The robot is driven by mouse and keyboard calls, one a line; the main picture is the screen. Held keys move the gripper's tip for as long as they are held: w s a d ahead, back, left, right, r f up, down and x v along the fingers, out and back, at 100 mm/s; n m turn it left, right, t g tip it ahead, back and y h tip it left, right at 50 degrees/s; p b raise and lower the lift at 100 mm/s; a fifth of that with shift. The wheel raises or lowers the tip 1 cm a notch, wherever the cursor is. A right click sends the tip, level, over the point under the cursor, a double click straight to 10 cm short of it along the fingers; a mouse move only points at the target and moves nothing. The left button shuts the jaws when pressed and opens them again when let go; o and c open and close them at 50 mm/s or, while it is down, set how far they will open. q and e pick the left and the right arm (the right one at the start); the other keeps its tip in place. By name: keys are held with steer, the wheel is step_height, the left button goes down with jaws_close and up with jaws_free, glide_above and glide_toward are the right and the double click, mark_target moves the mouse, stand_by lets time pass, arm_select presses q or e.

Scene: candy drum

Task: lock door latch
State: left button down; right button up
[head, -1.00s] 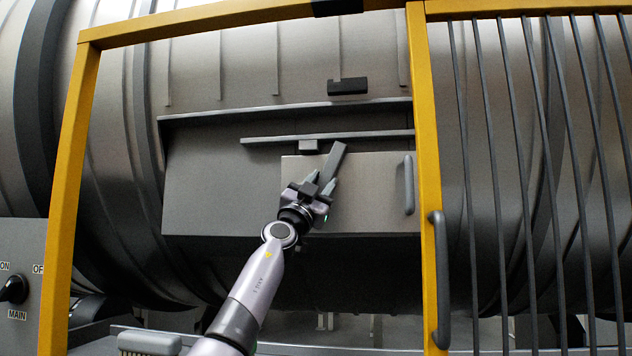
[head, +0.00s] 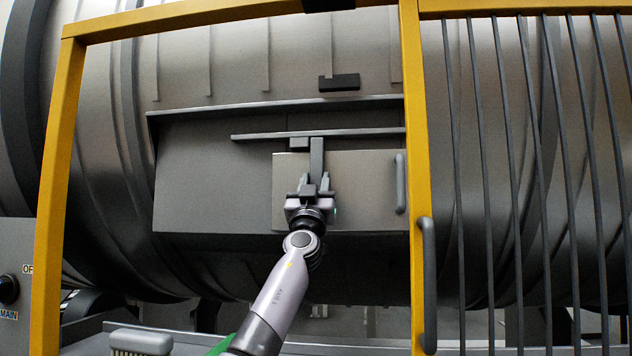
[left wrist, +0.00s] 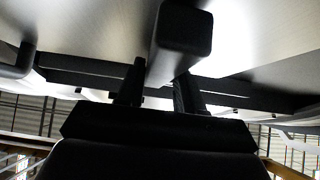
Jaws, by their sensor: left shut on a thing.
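The door latch (head: 317,158) is a dark grey bar on the upper part of the drum's door, hanging straight down below a horizontal rail. The small door (head: 350,190) is a lighter metal panel with a grey vertical handle (head: 400,184) at its right side. My left gripper (head: 315,184) is shut on the lower end of the latch bar. In the left wrist view the bar (left wrist: 181,40) comes toward the camera between the fingers (left wrist: 158,90). My right gripper is not in view.
A yellow frame (head: 415,120) surrounds the opening, with a dark handle (head: 428,285) on its right post. Dark bars (head: 510,180) close the right side. A switch panel (head: 15,285) stands at the lower left. A brush (head: 140,342) lies at the bottom.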

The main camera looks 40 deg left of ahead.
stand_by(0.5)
arm_select(q)
steer(key=c, duration=0.8)
jaws_free()
steer(key=shift+d, duration=0.1)
steer(key=shift+f, duration=0.1)
steer(key=shift+s+d+f, duration=0.2)
steer(key=shift+f, duration=0.05)
steer(key=shift+b+v, duration=0.7)
steer(key=shift+v, duration=0.05)
steer(key=shift+b+v, duration=0.5)
steer(key=shift+v, duration=1.95)
steer(key=shift+s, duration=0.1)
